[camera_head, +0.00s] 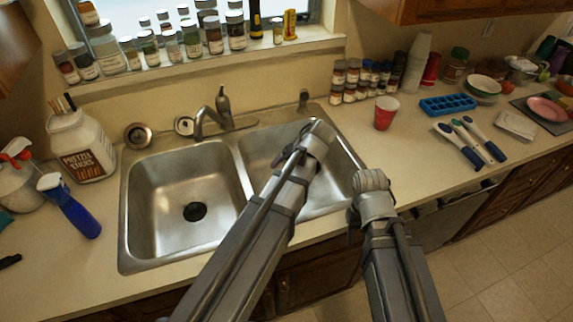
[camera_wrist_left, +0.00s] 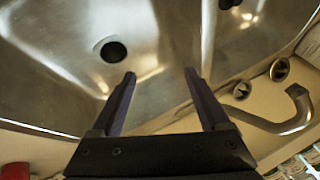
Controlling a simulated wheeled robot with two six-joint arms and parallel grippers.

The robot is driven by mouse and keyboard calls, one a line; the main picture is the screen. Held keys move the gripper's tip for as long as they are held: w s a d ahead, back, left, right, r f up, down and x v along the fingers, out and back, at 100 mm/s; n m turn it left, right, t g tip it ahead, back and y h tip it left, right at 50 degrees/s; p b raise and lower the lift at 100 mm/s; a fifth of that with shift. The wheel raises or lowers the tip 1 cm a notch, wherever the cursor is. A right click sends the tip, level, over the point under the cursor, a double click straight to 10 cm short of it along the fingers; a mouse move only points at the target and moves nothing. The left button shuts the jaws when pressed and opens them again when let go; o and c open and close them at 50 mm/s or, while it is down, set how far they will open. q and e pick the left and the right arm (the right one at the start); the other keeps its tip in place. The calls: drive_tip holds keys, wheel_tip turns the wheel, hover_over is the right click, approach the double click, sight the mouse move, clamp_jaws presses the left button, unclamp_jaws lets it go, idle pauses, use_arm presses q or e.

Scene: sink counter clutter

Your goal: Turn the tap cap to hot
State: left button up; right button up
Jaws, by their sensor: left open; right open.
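The metal tap (camera_head: 212,118) stands at the back edge of the double steel sink (camera_head: 133,225), with its spout over the basins. Its cap (camera_head: 222,97) is the upright top part behind the spout; which way it is turned is too small to tell. The curved tap spout also shows at the right of the left wrist view (camera_wrist_left: 297,112). My left gripper (camera_wrist_left: 158,75) is open and empty, its two fingers pointing over the sink, apart from the tap. My right gripper (camera_head: 370,180) is beside the sink's right front edge; its fingers are hard to make out, and it holds nothing visible.
A pretzel jar (camera_head: 82,146) and a blue spray bottle (camera_head: 70,208) stand left of the sink. Small bottles line the window sill. A red cup (camera_head: 386,113), a blue ice tray (camera_head: 447,105) and utensils (camera_head: 470,143) are on the right counter. The left basin is empty.

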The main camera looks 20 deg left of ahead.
use_arm(q)
drive_tip(key=n+y+b, duration=0.3)
drive_tip(key=n+y, duration=0.5)
drive_tip(key=n, duration=0.4)
approach(227, 102)
drive_tip(key=x, duration=0.4)
drive_tip(key=shift+w+a, duration=0.15)
drive_tip(key=shift+w, duration=0.15)
drive_tip(key=shift+g, duration=0.3)
drive_tip(key=shift+b+x, duration=1.65)
drive_tip(key=shift+x, duration=2.2)
drive_tip(key=shift+c, duration=0.3)
drive_tip(key=shift+s, duration=0.1)
drive_tip(key=c, duration=1)
